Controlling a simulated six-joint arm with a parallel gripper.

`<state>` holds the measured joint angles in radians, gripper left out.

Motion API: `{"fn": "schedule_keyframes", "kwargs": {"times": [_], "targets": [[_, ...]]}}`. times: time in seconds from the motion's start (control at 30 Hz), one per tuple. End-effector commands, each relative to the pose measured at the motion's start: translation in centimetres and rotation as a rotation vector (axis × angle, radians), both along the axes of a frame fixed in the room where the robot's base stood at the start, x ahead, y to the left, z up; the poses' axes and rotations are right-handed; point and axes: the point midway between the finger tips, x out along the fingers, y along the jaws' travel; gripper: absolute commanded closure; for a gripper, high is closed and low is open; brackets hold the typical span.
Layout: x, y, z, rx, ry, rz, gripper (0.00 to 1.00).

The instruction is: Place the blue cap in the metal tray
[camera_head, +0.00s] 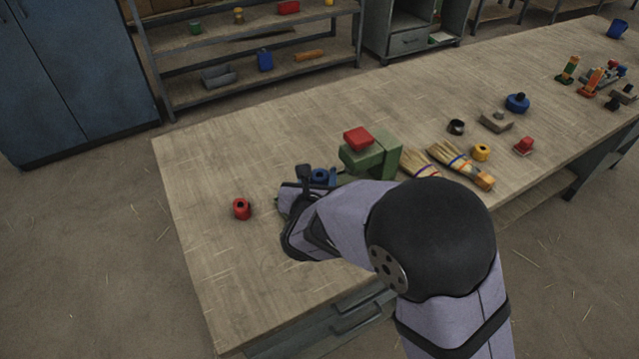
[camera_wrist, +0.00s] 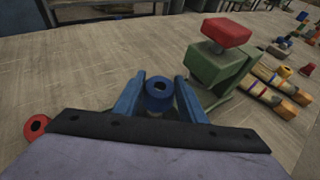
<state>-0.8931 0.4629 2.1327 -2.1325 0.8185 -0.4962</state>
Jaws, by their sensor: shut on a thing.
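The blue cap (camera_wrist: 158,96), a short cylinder with a dark hole in its top, sits between the two fingers of my gripper (camera_wrist: 160,84), which is shut on it. In the head view the cap (camera_head: 320,175) shows beside my gripper, left of the green block device and above or close over the table; I cannot tell the gap. My wrist hides part of the gripper there. A grey open tray (camera_head: 218,77) that looks like metal lies on the lower shelf of the rack at the back.
A green device (camera_head: 385,154) with a red block (camera_head: 358,138) on top stands just right of my gripper. A red ring (camera_head: 242,209) lies to the left. Brooms (camera_head: 460,166) and small parts lie farther right. The table's left end (camera_head: 190,170) is mostly clear.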

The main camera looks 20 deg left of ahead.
Motion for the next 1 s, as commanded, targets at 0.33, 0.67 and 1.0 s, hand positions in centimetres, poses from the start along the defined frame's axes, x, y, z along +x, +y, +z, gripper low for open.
{"fn": "schedule_keyframes", "kwargs": {"times": [0.33, 0.67, 1.0], "targets": [[0.0, 0.0, 5.2, 0.002, -0.001, 0.0, 0.87], [0.0, 0.0, 6.1, 0.0, 0.0, 0.001, 0.87], [0.5, 0.9, 11.3, 0.005, -0.001, -0.029, 0.87]]}}
